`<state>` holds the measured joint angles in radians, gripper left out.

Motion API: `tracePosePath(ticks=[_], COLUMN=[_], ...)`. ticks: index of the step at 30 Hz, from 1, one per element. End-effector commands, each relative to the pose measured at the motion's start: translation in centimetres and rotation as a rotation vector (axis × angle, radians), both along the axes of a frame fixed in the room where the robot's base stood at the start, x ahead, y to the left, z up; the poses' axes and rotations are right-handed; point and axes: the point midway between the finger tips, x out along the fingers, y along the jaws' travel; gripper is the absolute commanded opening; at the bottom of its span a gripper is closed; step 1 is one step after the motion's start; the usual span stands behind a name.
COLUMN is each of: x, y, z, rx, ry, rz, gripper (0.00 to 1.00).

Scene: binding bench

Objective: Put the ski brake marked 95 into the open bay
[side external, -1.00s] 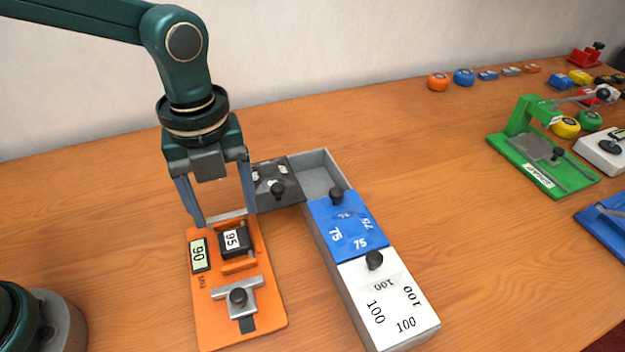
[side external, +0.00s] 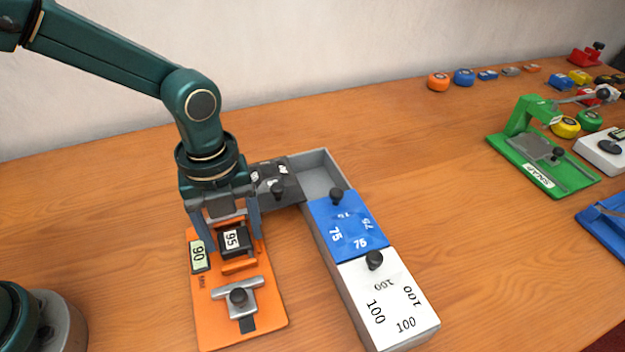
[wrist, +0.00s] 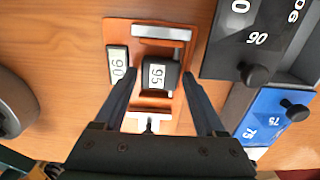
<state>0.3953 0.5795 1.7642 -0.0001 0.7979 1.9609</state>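The ski brake marked 95 (side external: 232,240) is a black block with a white label, seated on the orange jig (side external: 205,315). It also shows in the wrist view (wrist: 157,75). My gripper (side external: 233,248) is low over the jig, its fingers spread open on either side of the brake with gaps between. The open bay (side external: 318,176) is the uncovered grey compartment at the far end of the bay box, right of my gripper. The wrist view shows the brake between and ahead of the open fingers.
The bay box has a blue 75 lid (side external: 347,229), a white 100 lid (side external: 400,300) and a dark lid (side external: 283,182), each with a black knob. The jig carries a label reading 90 (side external: 199,256) and a metal clamp (side external: 238,297). A green press (side external: 540,150) stands far right.

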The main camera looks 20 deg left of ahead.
Motion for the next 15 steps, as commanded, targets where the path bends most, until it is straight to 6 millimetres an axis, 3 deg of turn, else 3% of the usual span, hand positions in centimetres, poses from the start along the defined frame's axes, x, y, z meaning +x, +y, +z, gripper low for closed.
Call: tracePosePath(ticks=[1, 4, 5, 15], x=[0.00, 0.00, 0.00, 0.08], y=[0.00, 0.00, 0.00, -0.04], z=[0.01, 0.01, 0.01, 0.54], rx=[0.000, 0.000, 0.000, -0.001], ry=[0.000, 0.000, 0.000, -0.003], rz=[0.000, 0.000, 0.000, 0.000], gripper=[0.57, 0.19, 0.15, 0.15])
